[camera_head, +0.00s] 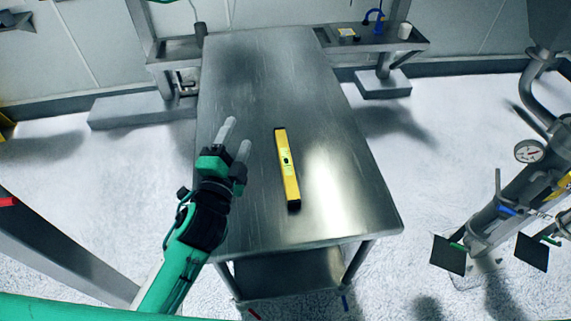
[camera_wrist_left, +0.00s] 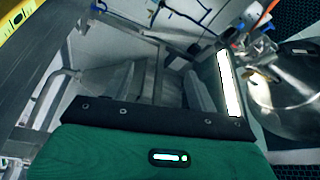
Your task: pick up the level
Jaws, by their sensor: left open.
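The yellow level (camera_head: 287,168) lies flat on the steel table, its long side running from the back towards the front, with dark ends and a small vial at its middle. Part of it shows at the top left corner of the left wrist view (camera_wrist_left: 14,18). My left gripper (camera_head: 236,136) is open and empty, over the table to the left of the level and apart from it. Its two pale fingers point away from me. My right gripper is not in view.
The steel table (camera_head: 345,205) is otherwise bare, with free room on both sides of the level. Behind it stand a side shelf (camera_head: 390,42) with a white cup (camera_head: 405,30) and a blue item. Pipework with a gauge (camera_head: 528,151) stands at the right.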

